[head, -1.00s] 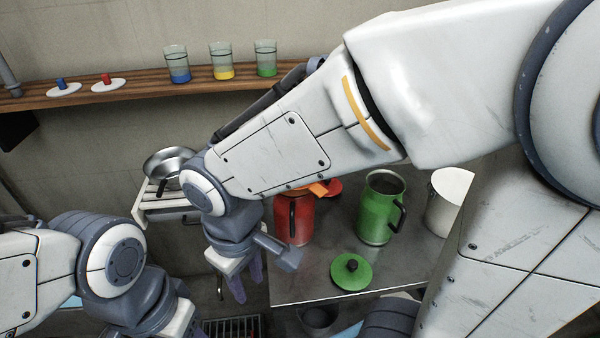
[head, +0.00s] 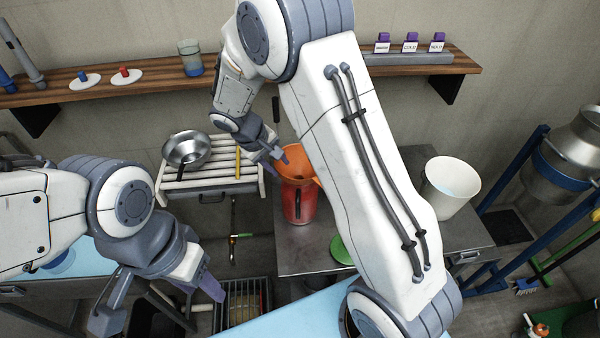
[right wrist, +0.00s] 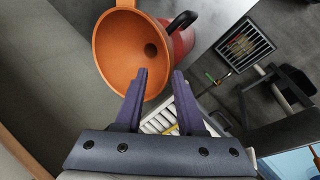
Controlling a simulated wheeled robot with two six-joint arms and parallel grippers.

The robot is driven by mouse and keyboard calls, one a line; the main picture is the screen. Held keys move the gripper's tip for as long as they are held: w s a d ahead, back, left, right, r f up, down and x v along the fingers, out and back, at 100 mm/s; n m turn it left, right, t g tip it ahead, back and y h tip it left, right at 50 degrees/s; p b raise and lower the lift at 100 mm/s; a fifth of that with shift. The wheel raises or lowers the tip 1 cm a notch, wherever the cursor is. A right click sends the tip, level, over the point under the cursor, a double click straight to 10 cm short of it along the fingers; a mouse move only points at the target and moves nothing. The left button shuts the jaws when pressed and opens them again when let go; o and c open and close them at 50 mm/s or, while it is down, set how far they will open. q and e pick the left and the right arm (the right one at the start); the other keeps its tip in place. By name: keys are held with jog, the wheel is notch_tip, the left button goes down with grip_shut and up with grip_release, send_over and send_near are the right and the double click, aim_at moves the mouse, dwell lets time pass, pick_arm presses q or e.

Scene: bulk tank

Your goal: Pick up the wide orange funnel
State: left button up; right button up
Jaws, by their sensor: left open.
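The wide orange funnel (head: 296,160) sits mouth up on top of the red pitcher (head: 305,207) on the steel table. In the right wrist view the funnel (right wrist: 118,50) shows its open mouth, with its handle tab at the top edge. My right gripper (head: 277,164) is at the funnel's left rim in the head view. Its two purple fingers (right wrist: 159,76) are apart, and the near rim shows between them; I cannot tell whether they touch it. My left gripper (head: 212,287) is open and empty, low at the left, away from the funnel.
A white bucket (head: 450,190) stands on the right of the steel table (head: 330,262). A green lid (head: 342,250) is partly hidden by my right arm. A steel pan (head: 186,148) rests on a slatted rack at the left. A wooden shelf (head: 140,82) runs along the wall.

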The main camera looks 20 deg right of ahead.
aim_at(284, 172)
jog(key=p+x, duration=0.1)
jog(key=x, duration=0.2)
jog(key=shift+s+d+f+p, duration=0.1)
jog(key=shift+d+f+p, duration=0.1)
jog(key=shift+f+p, duration=0.15)
jog(key=shift+d+f, duration=0.15)
jog(key=shift+f, duration=0.4)
grip_shut()
dwell(0.6)
